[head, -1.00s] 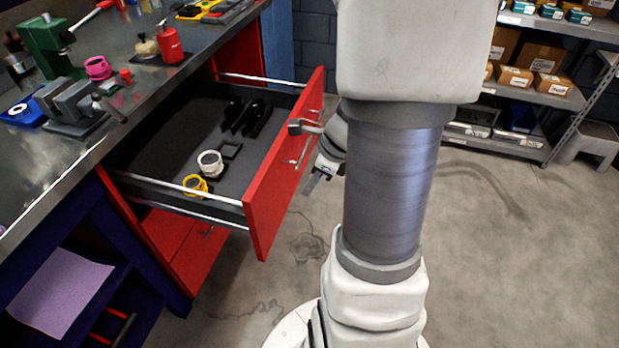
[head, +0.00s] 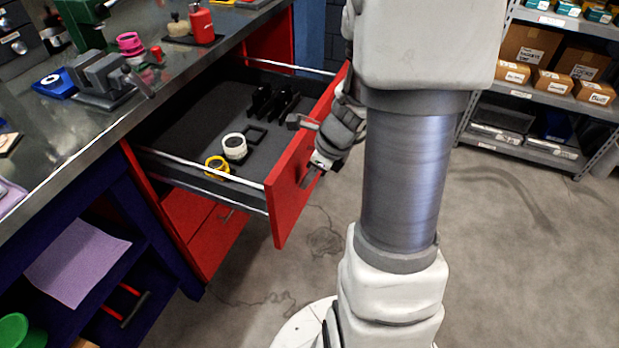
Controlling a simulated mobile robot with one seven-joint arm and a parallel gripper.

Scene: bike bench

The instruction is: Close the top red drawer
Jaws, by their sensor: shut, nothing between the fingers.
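The top red drawer (head: 292,187) is pulled well out from under the metal workbench in the head view. Its red front faces right, towards my arm. Inside its dark tray lie a white ring (head: 234,147), a yellow ring (head: 216,166), a small black square frame (head: 254,136) and several black parts (head: 270,102). My gripper (head: 311,175) is shut and empty. It is at the outer face of the drawer front, near the handle; I cannot tell whether it touches. My arm hides part of the front's far end.
The workbench (head: 120,125) carries a grey vise (head: 105,80) and a red bottle (head: 201,22). A lower red drawer (head: 217,240) is shut beneath. A shelf with boxes (head: 525,48) stands at the back right. The floor (head: 520,250) right of my body is clear.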

